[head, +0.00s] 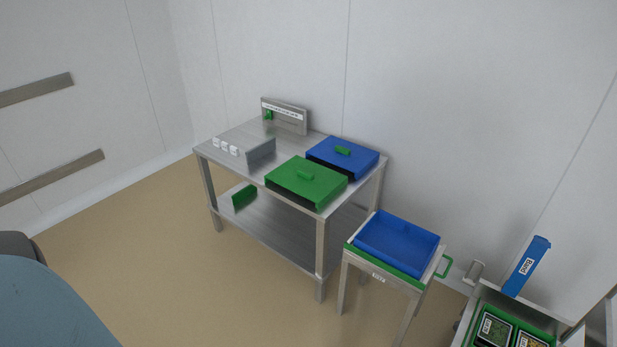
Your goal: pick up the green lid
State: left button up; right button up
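The green lid (305,184) lies flat on the front right part of the steel table's top (247,170). It has a small green handle (305,175) in its middle and a dark front side below it. A blue lid (345,157) with a green handle lies just behind it, to the right. Neither of my grippers shows in the head view.
A steel box (245,147) with several white pieces stands left of the green lid. A small stand with a blue tray (398,243) is at the right front. A cart with green-framed bins (495,329) is at lower right. The floor (150,260) at left is clear.

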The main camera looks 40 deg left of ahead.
aim_at(317, 183)
jog(key=i+j, duration=0.7)
jog(key=j+u, duration=0.05)
jog(key=j, duration=0.05)
